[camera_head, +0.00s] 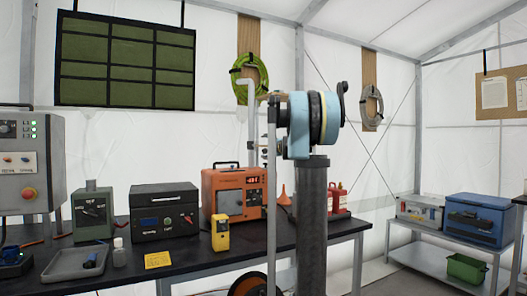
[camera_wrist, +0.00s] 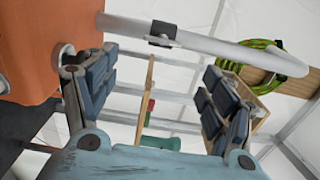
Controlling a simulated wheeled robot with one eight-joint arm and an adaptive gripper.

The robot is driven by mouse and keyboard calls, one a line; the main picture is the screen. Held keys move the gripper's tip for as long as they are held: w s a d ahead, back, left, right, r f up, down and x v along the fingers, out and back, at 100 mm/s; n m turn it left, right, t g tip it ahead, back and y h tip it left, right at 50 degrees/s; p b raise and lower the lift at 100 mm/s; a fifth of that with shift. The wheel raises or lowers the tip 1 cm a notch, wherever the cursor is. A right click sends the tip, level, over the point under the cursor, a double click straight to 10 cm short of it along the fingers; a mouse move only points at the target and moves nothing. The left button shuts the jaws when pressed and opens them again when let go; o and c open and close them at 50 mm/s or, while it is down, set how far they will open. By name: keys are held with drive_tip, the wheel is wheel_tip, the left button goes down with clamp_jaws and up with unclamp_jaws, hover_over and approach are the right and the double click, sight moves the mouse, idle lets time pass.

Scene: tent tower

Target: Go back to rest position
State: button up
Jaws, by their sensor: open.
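My gripper (camera_wrist: 155,95) shows in the wrist view, with its two dark padded fingers spread wide apart at left and right. It is open and nothing is held between the fingers. A wooden strip and a small red and green object show in the background through the gap. An orange case (camera_wrist: 45,40) fills the upper left of the wrist view, close to the left finger. A bent grey pipe (camera_wrist: 200,42) runs across the top, beyond the fingers. In the head view I cannot make out the gripper's fingers.
The dark workbench (camera_head: 200,262) holds the orange case (camera_head: 235,190), a black box (camera_head: 164,210), a yellow meter (camera_head: 220,232) and a grey tray (camera_head: 78,262). The bent grey pipe (camera_head: 252,115) stands above it.

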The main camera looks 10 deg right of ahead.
drive_tip(key=shift+s+d, duration=0.1)
drive_tip(key=shift+s, duration=0.1)
idle(0.4)
drive_tip(key=s+a+f+n+g, duration=0.35)
drive_tip(key=s+f, duration=0.35)
drive_tip(key=s, duration=0.3)
drive_tip(key=s+a+f+n+g+y, duration=0.1)
drive_tip(key=s+a+f+n+g, duration=0.15)
drive_tip(key=s+a+f, duration=0.55)
drive_tip(key=s+a+f+n+g, duration=0.2)
drive_tip(key=s+f+n, duration=0.25)
drive_tip(key=s, duration=0.75)
drive_tip(key=s+d+f+n+g+h, duration=0.2)
drive_tip(key=s+d+f+g+h, duration=0.1)
drive_tip(key=s+f, duration=1.1)
drive_tip(key=s+d+f+n+g+h, duration=0.2)
drive_tip(key=s+d+f, duration=0.4)
drive_tip(key=s+f, duration=0.8)
drive_tip(key=shift+s+d+g+h, duration=0.2)
drive_tip(key=shift+s+g+h, duration=0.6)
drive_tip(key=shift+s+g, duration=0.3)
